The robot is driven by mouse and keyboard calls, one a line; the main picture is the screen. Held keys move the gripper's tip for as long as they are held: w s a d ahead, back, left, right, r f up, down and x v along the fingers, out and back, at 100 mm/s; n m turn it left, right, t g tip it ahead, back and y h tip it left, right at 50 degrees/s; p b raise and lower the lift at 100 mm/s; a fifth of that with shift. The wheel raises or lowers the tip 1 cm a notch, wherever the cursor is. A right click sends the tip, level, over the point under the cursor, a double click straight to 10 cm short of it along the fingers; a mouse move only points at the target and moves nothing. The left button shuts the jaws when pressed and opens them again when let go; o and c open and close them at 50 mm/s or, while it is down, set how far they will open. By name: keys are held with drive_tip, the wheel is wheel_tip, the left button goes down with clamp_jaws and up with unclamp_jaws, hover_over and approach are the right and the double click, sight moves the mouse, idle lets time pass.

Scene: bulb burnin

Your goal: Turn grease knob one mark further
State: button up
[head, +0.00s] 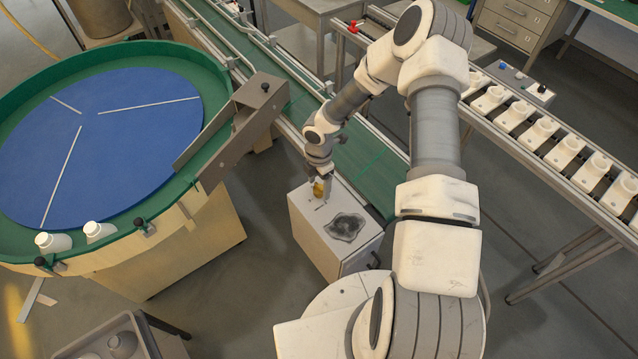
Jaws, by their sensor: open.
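A pale grey box (312,236) stands on the floor in front of my base, with a dark, irregular greasy stain (347,227) on its top. A small amber-yellow part (319,190), which looks like the grease knob, is at the far left of the box top. My gripper (321,181) points down right at this part and is open. It partly hides the part. I cannot tell whether the fingers touch it, and any marks around it are too small to read.
A round blue table with a green rim (120,49) stands left, with two white bulb-like pieces near its front edge. A green conveyor (365,165) runs behind the box. A rail with several white sockets (541,130) runs along the right. A grey bin (88,341) is at front left.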

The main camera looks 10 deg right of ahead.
clamp_jaws()
idle(0.4)
drive_tip(key=shift+f+m+b, duration=0.1)
drive_tip(key=shift+m+b, duration=0.2)
drive_tip(key=shift+b, duration=0.05)
drive_tip(key=m+b, duration=0.2)
drive_tip(key=shift+f+m, duration=0.1)
drive_tip(key=shift+m, duration=0.2)
drive_tip(key=m+b, duration=0.4)
drive_tip(key=m, duration=0.1)
drive_tip(key=m+b, duration=0.2)
drive_tip(key=m, duration=0.3)
drive_tip(key=shift+b, duration=0.3)
drive_tip(key=shift+m+b, duration=1.15)
drive_tip(key=shift+m, duration=1.05)
drive_tip(key=shift+r, duration=0.2)
